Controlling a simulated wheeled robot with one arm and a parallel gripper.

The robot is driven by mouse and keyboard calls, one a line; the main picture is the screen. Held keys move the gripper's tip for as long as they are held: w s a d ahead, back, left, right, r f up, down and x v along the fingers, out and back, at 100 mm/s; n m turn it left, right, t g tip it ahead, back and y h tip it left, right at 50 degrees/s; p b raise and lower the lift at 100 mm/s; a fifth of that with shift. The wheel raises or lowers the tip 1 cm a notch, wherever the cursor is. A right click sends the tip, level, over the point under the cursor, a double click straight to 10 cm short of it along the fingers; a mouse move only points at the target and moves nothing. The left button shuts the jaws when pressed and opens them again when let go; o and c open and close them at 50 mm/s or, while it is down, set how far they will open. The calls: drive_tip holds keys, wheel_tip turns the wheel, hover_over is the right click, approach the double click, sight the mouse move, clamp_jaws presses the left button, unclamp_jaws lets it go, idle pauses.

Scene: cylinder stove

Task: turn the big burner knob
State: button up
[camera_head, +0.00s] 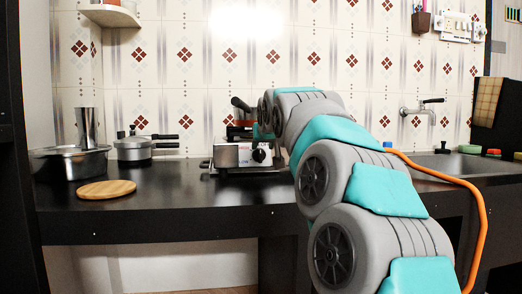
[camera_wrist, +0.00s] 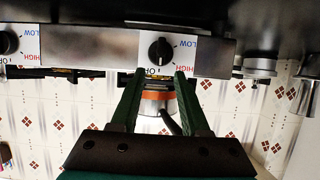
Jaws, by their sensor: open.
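The stove (camera_head: 229,156) has a light front panel and stands on the dark counter against the tiled wall. One round black knob (camera_head: 261,155) shows on its front in the head view. The wrist view is upside down and shows this knob (camera_wrist: 160,50) upright on its LOW/HIGH label, and a second knob (camera_wrist: 8,42) at the left edge. I cannot tell from size which serves the big burner. My gripper (camera_wrist: 158,75) is open and empty, its dark green fingers pointing at the first knob, apparently short of it. In the head view my arm hides the gripper and the stove's right part.
Pots (camera_head: 134,149) (camera_head: 70,163) and a round wooden board (camera_head: 106,189) stand left of the stove. A pan with an orange rim (camera_wrist: 158,96) shows beyond the fingers. A tap (camera_head: 422,108) and sink are at the right. The counter front left of my arm is clear.

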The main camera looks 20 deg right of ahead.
sight(261, 149)
drive_tip(key=shift+x, duration=2.25)
clamp_jaws()
